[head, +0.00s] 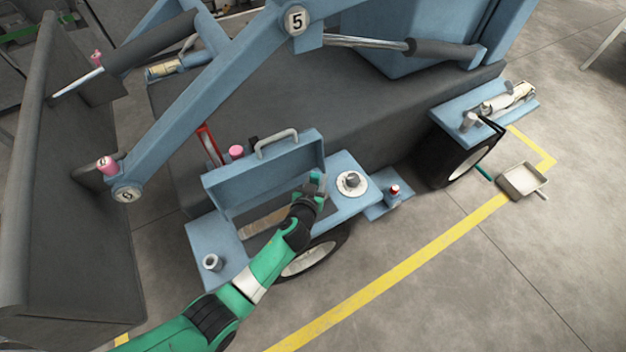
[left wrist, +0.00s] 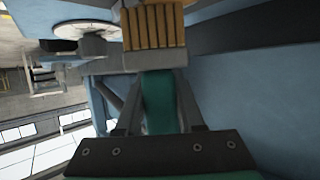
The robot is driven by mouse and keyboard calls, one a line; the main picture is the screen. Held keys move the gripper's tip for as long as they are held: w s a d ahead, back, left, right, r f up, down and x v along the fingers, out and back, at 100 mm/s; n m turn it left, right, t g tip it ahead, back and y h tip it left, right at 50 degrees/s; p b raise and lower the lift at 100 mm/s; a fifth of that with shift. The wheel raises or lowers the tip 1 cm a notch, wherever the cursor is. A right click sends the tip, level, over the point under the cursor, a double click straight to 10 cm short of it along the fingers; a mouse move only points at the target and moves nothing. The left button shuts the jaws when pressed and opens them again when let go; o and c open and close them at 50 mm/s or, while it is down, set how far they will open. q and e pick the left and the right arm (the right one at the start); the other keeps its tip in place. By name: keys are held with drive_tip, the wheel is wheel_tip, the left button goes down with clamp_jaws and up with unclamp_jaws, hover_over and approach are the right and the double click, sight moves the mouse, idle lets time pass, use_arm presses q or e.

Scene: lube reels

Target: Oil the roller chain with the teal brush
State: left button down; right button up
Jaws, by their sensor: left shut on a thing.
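The teal brush (left wrist: 158,100) shows close up in the left wrist view, with a teal handle, a grey collar and tan bristles at the top of the picture. My left gripper (head: 314,190) is shut on its handle. In the head view the gripper is over the right part of an open blue box (head: 262,172) on the machine's side, and only a small teal piece of the brush shows. A pale brownish strip (head: 265,221) lies inside the box, partly behind my arm; I cannot tell whether it is the roller chain. My right gripper is not in view.
The box's raised lid with a grey handle (head: 277,141) stands behind the gripper. A round white fitting (head: 351,183) is just right of it, and a grey post (head: 212,262) is at left. A grey tray (head: 522,180) lies on the floor at right. Open floor lies in front.

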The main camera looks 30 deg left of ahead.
use_arm(q)
drive_tip(key=shift+w+d+f, duration=0.1)
drive_tip(key=shift+w+d, duration=0.25)
drive_tip(key=shift+w, duration=0.4)
wheel_tip(320, 180, up, 7)
drive_tip(key=p, duration=0.5)
drive_tip(key=shift+p, duration=0.4)
